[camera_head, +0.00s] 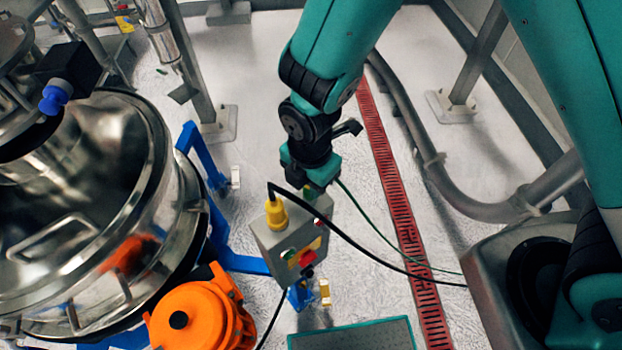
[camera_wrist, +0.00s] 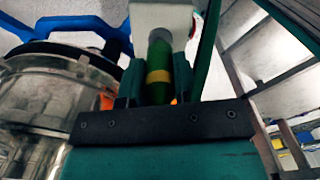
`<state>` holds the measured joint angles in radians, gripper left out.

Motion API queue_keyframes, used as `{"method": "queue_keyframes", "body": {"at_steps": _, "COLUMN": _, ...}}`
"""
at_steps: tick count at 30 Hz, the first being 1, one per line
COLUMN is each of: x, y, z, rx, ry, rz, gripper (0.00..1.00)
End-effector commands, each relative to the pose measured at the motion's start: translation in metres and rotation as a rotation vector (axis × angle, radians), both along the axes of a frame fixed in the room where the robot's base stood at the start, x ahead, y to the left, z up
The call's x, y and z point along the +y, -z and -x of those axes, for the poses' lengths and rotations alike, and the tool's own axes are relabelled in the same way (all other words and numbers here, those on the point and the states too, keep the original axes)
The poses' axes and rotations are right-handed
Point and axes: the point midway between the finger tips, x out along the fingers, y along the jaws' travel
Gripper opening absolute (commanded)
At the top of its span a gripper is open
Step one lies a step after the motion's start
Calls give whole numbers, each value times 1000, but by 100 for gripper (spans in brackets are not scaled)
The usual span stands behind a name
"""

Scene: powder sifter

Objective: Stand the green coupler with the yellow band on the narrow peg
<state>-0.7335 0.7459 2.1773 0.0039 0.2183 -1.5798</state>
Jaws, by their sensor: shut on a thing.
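The green coupler with the yellow band (camera_wrist: 158,76) is in the wrist view between the two fingers of my gripper (camera_wrist: 160,82), which is shut on it. Its far end points toward a pale grey box face. I cannot tell whether it touches the box. In the head view my gripper (camera_head: 311,182) is over the top right of the grey control box (camera_head: 285,243), and a bit of green shows just below the fingers. The narrow peg cannot be made out in either view.
A yellow plug (camera_head: 276,215) with a black cable stands on the control box, left of my gripper. A thin green cable (camera_head: 375,229) runs to the right. The steel sifter (camera_head: 80,210) and an orange motor (camera_head: 200,318) are at left. A red floor grating (camera_head: 395,205) lies right.

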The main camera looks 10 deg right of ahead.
Motion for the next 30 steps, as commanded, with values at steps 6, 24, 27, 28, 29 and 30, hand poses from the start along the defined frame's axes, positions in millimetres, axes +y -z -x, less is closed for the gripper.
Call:
{"method": "queue_keyframes", "body": {"at_steps": 6, "x": 0, "y": 0, "z": 0, "rx": 0, "ry": 0, "rz": 0, "gripper": 0}}
{"method": "queue_keyframes", "body": {"at_steps": 24, "x": 0, "y": 7, "z": 0, "rx": 0, "ry": 0, "rz": 0, "gripper": 0}}
{"method": "queue_keyframes", "body": {"at_steps": 27, "x": 0, "y": 9, "z": 0, "rx": 0, "ry": 0, "rz": 0, "gripper": 0}}
{"method": "queue_keyframes", "body": {"at_steps": 28, "x": 0, "y": 9, "z": 0, "rx": 0, "ry": 0, "rz": 0, "gripper": 0}}
{"method": "queue_keyframes", "body": {"at_steps": 29, "x": 0, "y": 10, "z": 0, "rx": 0, "ry": 0, "rz": 0, "gripper": 0}}
{"method": "queue_keyframes", "body": {"at_steps": 30, "x": 0, "y": 10, "z": 0, "rx": 0, "ry": 0, "rz": 0, "gripper": 0}}
